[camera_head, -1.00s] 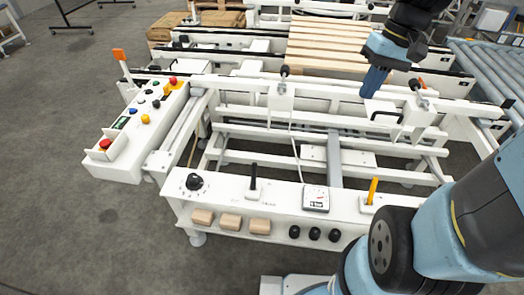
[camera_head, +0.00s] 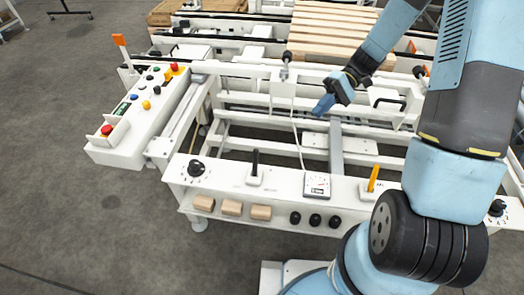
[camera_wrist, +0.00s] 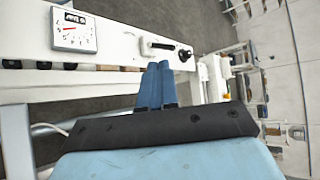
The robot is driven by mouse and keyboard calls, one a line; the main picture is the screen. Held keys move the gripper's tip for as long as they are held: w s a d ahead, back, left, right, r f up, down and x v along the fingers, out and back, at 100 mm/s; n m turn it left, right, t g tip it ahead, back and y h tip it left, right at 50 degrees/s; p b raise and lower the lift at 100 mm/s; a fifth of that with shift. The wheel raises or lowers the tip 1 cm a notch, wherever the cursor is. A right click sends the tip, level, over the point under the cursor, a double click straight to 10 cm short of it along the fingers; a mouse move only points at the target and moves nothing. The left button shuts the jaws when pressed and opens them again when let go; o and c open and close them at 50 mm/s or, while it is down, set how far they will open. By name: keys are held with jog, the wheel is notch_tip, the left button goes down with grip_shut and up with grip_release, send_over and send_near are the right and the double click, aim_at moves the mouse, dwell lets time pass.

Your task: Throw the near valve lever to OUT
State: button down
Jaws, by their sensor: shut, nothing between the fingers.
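A black lever (camera_head: 255,163) stands upright from a slotted plate on the white front panel (camera_head: 225,180). A yellow lever (camera_head: 373,179) stands farther right on the same panel. No readable label shows which is the valve lever or where OUT lies. In the wrist view the black lever (camera_wrist: 162,46) is just beyond my fingertips, between the gauge and a black knob. My gripper (camera_head: 322,105) is above the open frame behind the panel, right of the black lever and apart from it. Its blue fingers (camera_wrist: 157,66) are together and empty.
A pressure gauge (camera_head: 316,186) sits between the levers. A black dial (camera_head: 196,168) is at the panel's left end. Wooden blocks (camera_head: 232,208) and black knobs (camera_head: 315,220) line the lower shelf. A button console (camera_head: 140,115) stands at left. A wooden pallet (camera_head: 335,35) lies behind.

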jog(key=a+f+m+y, duration=0.1)
jog(key=a+f+y, duration=0.2)
jog(key=f, duration=0.5)
jog(key=w+a+f+m+y, duration=0.1)
jog(key=a+f+y, duration=0.1)
jog(key=f+y, duration=0.4)
jog(key=shift+a+f+g, duration=0.4)
jog(key=shift+f, duration=1.4)
jog(key=shift+w, duration=0.1)
send_near(255, 163)
jog(key=w+a, duration=0.4)
jog(key=shift+s+a+r, duration=0.3)
jog(key=shift+s+r, duration=0.1)
jog(key=shift+s, duration=0.25)
jog(key=shift+s+a+r, duration=0.3)
jog(key=shift+s+r, duration=0.05)
jog(key=shift+s, duration=0.25)
jog(key=shift+s+a+r, duration=0.3)
jog(key=shift+s+r, duration=0.1)
jog(key=shift+s, duration=0.25)
